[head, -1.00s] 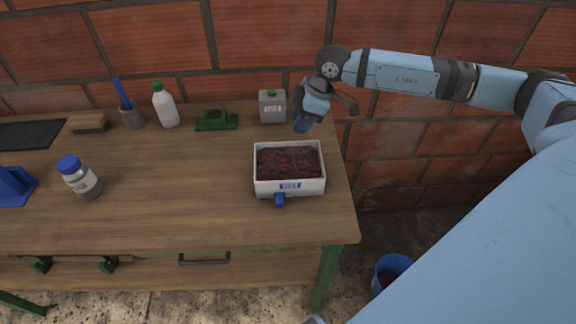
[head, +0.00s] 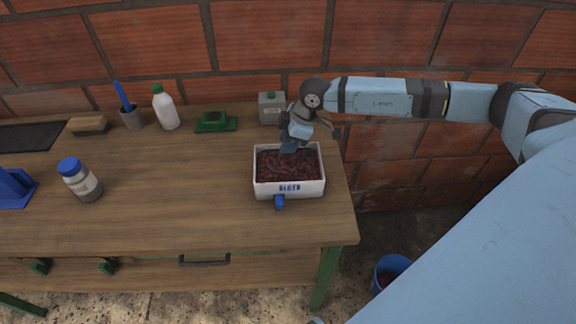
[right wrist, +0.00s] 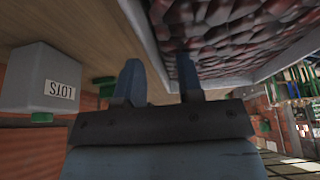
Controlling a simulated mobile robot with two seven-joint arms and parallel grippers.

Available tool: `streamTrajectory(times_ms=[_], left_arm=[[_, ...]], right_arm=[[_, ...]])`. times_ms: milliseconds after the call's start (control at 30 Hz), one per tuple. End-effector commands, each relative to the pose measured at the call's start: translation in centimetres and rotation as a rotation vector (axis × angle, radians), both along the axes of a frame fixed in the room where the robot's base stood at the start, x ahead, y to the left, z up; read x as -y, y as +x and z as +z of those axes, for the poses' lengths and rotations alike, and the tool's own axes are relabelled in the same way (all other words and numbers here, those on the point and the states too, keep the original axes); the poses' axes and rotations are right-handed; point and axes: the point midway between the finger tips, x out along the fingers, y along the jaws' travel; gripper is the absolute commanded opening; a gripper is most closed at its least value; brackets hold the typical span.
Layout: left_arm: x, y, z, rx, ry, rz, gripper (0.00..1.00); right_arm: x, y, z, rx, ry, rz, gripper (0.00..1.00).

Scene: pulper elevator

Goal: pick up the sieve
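The sieve appears to be the white rectangular box (head: 304,188) with a blue tab at its front, filled with dark red fruit, on the right part of the bench. Its printed label is too blurred to read. My right gripper (head: 289,148) is at the box's back rim, pointing down. In the right wrist view, the two blue fingers (right wrist: 158,80) are apart, with the white wall of the box (right wrist: 147,42) seeming to pass between them. One finger shows against the fruit, the other outside. Whether they touch the wall cannot be told. My left gripper is not in view.
A grey labelled container (head: 271,109) stands just behind the box; it also shows in the right wrist view (right wrist: 42,80). A green object (head: 215,122), white bottle (head: 166,108) and blue-lidded jar (head: 80,180) stand left. The bench (head: 170,190) is clear left of the box.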

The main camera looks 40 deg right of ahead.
Motion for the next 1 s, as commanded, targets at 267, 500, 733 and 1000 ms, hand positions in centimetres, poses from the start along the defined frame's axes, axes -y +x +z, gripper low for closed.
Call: streamTrajectory(times_ms=[267, 500, 733, 1000], left_arm=[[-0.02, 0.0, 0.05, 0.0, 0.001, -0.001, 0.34], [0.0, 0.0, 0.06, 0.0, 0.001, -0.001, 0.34], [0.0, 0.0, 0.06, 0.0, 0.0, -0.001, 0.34], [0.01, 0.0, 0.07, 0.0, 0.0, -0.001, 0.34]], right_arm=[[-0.01, -0.01, -0.29, 0.0, 0.0, 0.0, 0.34], [-0.01, -0.01, -0.5, 0.0, 0.0, 0.001, 0.34], [-0.01, -0.01, -0.5, 0.0, 0.0, 0.0, 0.18], [-0.01, 0.02, -0.43, 0.001, 0.001, 0.0, 0.0]])
